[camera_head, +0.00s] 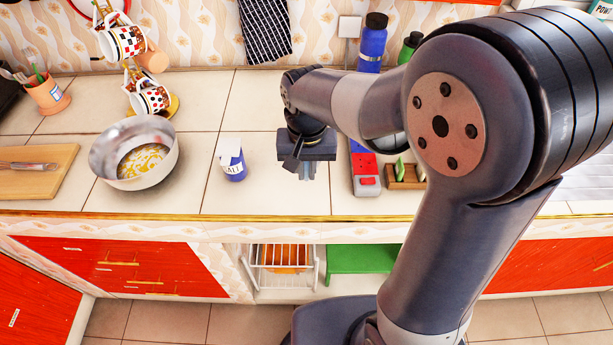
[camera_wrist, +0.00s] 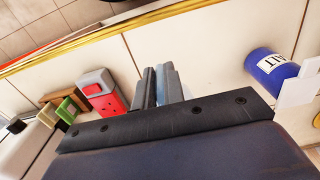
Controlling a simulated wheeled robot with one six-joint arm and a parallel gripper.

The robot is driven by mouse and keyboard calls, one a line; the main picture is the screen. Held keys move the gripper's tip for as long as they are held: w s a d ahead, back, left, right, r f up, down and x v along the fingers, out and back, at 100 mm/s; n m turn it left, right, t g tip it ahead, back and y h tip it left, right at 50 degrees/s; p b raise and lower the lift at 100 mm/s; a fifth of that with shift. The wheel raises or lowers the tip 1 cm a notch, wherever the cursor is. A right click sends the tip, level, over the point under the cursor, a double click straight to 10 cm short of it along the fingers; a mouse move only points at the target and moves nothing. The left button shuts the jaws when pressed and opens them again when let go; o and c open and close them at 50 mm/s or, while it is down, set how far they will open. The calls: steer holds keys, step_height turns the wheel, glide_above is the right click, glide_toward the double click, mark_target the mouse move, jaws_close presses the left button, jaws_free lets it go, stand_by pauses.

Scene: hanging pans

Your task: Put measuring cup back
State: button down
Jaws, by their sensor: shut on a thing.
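My gripper (camera_head: 307,174) points down over the counter, between the blue salt container and a red-and-grey item. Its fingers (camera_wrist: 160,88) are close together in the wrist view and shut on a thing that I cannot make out. A pale blue-grey patch shows right beside them. I cannot clearly identify a measuring cup in either view. The salt container (camera_head: 232,166) stands left of my gripper, with white flat parts at its top. It also shows at the right of the wrist view (camera_wrist: 266,66).
The red-and-grey item (camera_head: 366,175) and a small wooden holder (camera_head: 404,180) are to the right. A bowl (camera_head: 134,158) stands left, near a cutting board (camera_head: 32,175) with a whisk. Mugs (camera_head: 125,42) hang on a stand behind. A blue bottle (camera_head: 373,45) stands at the back.

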step_height(320, 180, down, 7)
steer(key=shift+r, duration=0.15)
stand_by(0.4)
steer(key=shift+f, duration=0.25)
steer(key=c, duration=1.5)
jaws_free()
steer(key=shift+r, duration=0.1)
step_height(320, 180, up, 12)
steer(key=shift+r, duration=0.2)
